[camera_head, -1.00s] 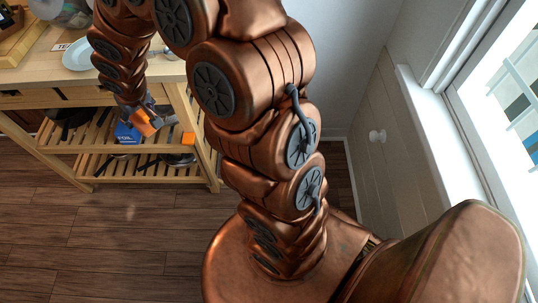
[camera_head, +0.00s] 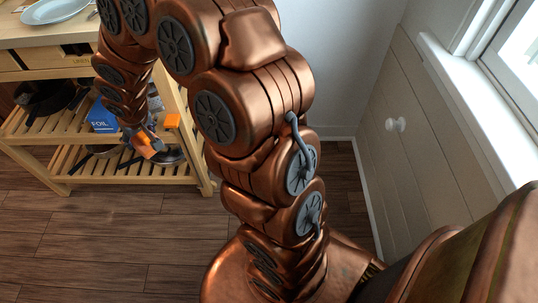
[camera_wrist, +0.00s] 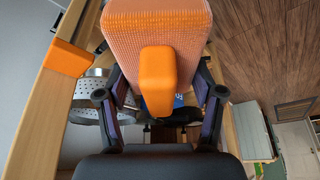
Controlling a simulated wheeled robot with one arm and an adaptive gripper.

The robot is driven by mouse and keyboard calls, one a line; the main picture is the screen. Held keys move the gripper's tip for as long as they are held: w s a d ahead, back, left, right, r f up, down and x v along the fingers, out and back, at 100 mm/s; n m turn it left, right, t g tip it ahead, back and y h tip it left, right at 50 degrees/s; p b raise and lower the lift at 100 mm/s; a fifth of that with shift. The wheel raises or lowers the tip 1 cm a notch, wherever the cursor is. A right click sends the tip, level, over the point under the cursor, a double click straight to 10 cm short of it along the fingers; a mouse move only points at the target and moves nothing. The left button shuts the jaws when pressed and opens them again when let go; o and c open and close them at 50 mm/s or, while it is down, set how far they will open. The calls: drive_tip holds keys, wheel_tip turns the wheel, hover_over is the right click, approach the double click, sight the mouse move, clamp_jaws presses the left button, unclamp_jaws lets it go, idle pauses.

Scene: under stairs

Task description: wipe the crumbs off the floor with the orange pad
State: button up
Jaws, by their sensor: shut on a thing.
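The orange pad (camera_wrist: 155,30) fills the top middle of the wrist view, with a textured face and a smooth orange grip block (camera_wrist: 157,78) on it. My gripper (camera_wrist: 160,95) has a dark finger on each side of this block and is shut on the pad. In the head view my gripper (camera_head: 147,138) is low in front of the wooden trolley's shelves, and the pad (camera_head: 153,146) shows as a small orange patch at its tip, clear of the floor. I cannot make out crumbs on the dark plank floor (camera_head: 110,225).
The wooden trolley (camera_head: 75,178) holds a blue foil box (camera_head: 101,117), dark pans (camera_head: 42,98) and a plate (camera_head: 55,10). An orange block (camera_head: 172,121) sits at its shelf corner, close to my gripper. Floor in front is clear.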

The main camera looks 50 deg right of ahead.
wheel_tip(320, 180, down, 17)
drive_tip(key=b, duration=1.5)
drive_tip(key=shift+s+a+r, duration=0.15)
drive_tip(key=shift+s+a, duration=0.2)
drive_tip(key=shift+s, duration=0.05)
drive_tip(key=shift+w+d, duration=0.35)
drive_tip(key=shift+w, duration=0.05)
